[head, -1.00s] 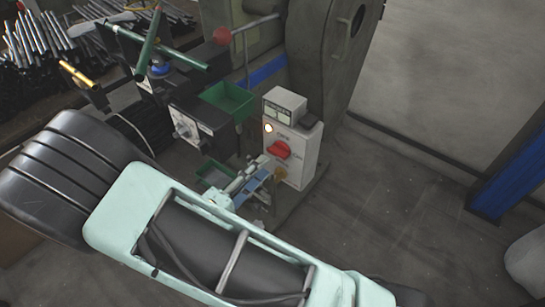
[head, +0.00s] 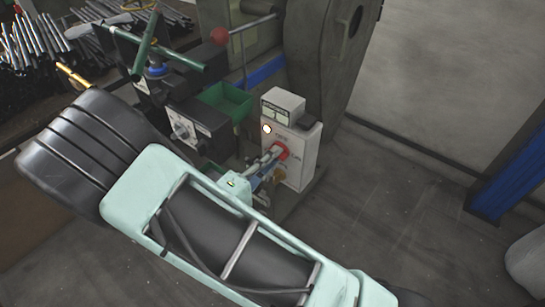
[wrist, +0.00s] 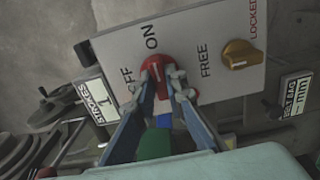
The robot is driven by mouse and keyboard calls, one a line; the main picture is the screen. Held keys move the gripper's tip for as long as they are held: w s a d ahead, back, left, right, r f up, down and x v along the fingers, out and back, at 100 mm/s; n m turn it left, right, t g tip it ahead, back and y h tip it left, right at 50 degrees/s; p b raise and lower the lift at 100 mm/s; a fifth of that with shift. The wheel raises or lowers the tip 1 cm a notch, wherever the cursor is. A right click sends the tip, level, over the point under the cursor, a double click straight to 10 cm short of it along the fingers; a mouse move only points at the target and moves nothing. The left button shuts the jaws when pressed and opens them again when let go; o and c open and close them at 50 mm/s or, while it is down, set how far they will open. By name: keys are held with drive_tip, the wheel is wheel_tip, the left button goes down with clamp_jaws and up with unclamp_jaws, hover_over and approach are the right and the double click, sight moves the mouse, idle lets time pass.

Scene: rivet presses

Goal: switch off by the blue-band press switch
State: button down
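The switch is a red rotary knob (head: 282,151) on the front of a white control box (head: 304,155), with a lit lamp (head: 267,128) above it. In the wrist view the red knob (wrist: 157,68) has ON and OFF printed beside it, and its white mark lies on the ON side. My gripper (wrist: 160,88) is open, with one fingertip on each side of the knob's ridge. I cannot tell whether they touch it. In the head view my gripper (head: 262,164) partly covers the knob. A blue band (head: 263,71) shows on the press behind.
A yellow knob (wrist: 239,54) marked FREE and LOCKED sits beside the red one. A strokes counter (wrist: 97,106) is at the left. A green bin (head: 227,99) and a black box (head: 187,128) stand left of the control box.

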drive_tip(key=shift+n, duration=0.3)
drive_tip(key=shift+n+p, duration=4.75)
drive_tip(key=shift+n, duration=3.85)
drive_tip(key=c, duration=2)
unclamp_jaws()
drive_tip(key=shift+o, duration=0.2)
drive_tip(key=shift+s+a, duration=0.1)
